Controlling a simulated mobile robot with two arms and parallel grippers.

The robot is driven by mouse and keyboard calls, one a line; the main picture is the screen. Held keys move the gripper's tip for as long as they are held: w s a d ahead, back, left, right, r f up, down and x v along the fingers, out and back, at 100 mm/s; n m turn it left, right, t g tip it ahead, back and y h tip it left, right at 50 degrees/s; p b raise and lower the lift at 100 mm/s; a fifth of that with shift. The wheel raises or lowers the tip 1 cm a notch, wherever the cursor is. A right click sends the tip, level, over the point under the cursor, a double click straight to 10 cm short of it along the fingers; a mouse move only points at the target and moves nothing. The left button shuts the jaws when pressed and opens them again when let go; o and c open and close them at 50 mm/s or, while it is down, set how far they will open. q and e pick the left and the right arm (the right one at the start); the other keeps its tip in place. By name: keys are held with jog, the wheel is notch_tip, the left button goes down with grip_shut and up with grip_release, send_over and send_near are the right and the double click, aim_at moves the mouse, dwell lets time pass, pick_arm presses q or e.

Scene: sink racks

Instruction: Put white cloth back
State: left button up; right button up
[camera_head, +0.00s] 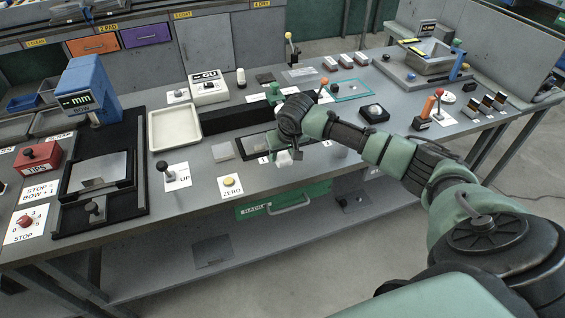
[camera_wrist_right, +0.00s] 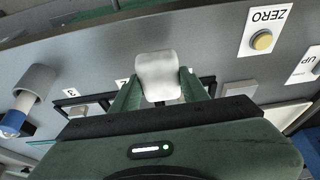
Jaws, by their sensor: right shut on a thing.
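The white cloth (camera_wrist_right: 158,72) is a small, soft-looking white piece between the two green fingers of my right gripper (camera_wrist_right: 158,88) in the right wrist view. The gripper is shut on it. In the head view the cloth (camera_head: 284,159) shows as a small white patch below my right gripper (camera_head: 283,150), over the front part of the grey bench near numbered labels. Whether the cloth touches the bench is hard to tell. My left gripper is not in view.
A pale square pad (camera_head: 222,151) lies left of the gripper, with a white tray (camera_head: 175,127) beyond it. A yellow ZERO button (camera_head: 231,182) and an UP lever (camera_head: 170,177) stand front left. A black block (camera_head: 375,113) is at right. A green drawer (camera_head: 285,199) hangs below the bench edge.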

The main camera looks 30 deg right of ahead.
aim_at(283, 173)
jog(key=shift+f, duration=0.4)
notch_tip(283, 173, down, 3)
jog(key=shift+f+p, duration=0.2)
jog(key=shift+p, duration=0.1)
jog(key=shift+f, duration=0.45)
jog(key=shift+f, duration=0.1)
jog(key=o, duration=1.2)
